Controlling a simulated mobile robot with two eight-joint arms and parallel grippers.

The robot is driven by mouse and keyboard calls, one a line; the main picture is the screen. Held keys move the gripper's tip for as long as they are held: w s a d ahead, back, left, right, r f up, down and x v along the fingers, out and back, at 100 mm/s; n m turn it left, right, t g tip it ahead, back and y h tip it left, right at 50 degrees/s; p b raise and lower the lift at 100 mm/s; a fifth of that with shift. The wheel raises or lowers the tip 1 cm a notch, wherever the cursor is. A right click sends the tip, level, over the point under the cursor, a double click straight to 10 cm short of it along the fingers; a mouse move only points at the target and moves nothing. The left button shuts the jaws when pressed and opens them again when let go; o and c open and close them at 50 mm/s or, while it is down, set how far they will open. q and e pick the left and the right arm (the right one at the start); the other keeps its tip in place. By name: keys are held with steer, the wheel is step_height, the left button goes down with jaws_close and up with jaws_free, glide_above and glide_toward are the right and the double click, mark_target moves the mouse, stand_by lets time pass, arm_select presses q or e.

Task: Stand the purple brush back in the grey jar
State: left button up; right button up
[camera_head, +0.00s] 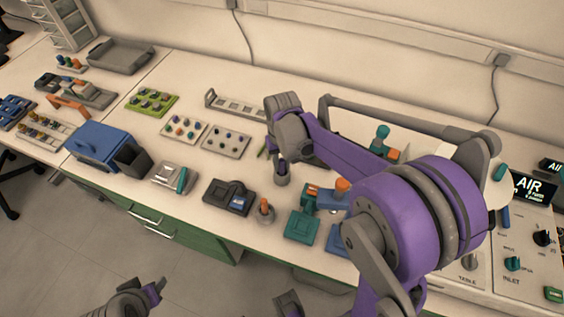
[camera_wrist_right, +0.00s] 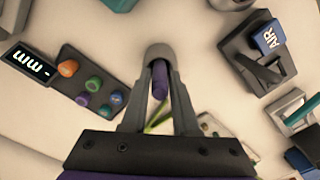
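The grey jar (camera_head: 281,178) stands upright on the bench, just below my right gripper (camera_head: 282,153). In the right wrist view the jar (camera_wrist_right: 160,51) sits beyond the fingertips. The purple brush (camera_wrist_right: 160,80) shows as a short purple handle between the fingertips of my right gripper (camera_wrist_right: 160,90), which look shut on it. Its far end overlaps the jar's mouth; how deep it reaches is hidden. In the head view the fingers mostly cover the brush. My left gripper (camera_head: 154,290) is at the lower left, in front of the bench and away from the jar; its finger gap is unclear.
A dark device (camera_head: 229,197) and a small grey holder with an orange top (camera_head: 264,211) stand near the jar. A tray of knobs (camera_head: 227,142) lies to its left, and teal and blue stands (camera_head: 302,227) to its right. A blue box (camera_head: 97,143) stands further left.

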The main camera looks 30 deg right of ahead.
steer(key=o, duration=0.4)
steer(key=shift+c, duration=0.2)
step_height(320, 180, up, 11)
steer(key=shift+f+p, duration=0.1)
steer(key=shift+p, duration=0.4)
steer(key=s+a+f+n+t+p, duration=0.1)
steer(key=s+a+t, duration=0.1)
steer(key=s, duration=0.5)
steer(key=s+a+f+n+t+p, duration=0.1)
steer(key=s+a+f+t, duration=0.1)
steer(key=s, duration=0.6)
steer(key=a+t, duration=0.1)
steer(key=a, duration=0.1)
steer(key=shift+s+a, duration=0.3)
steer(key=shift+a, duration=0.1)
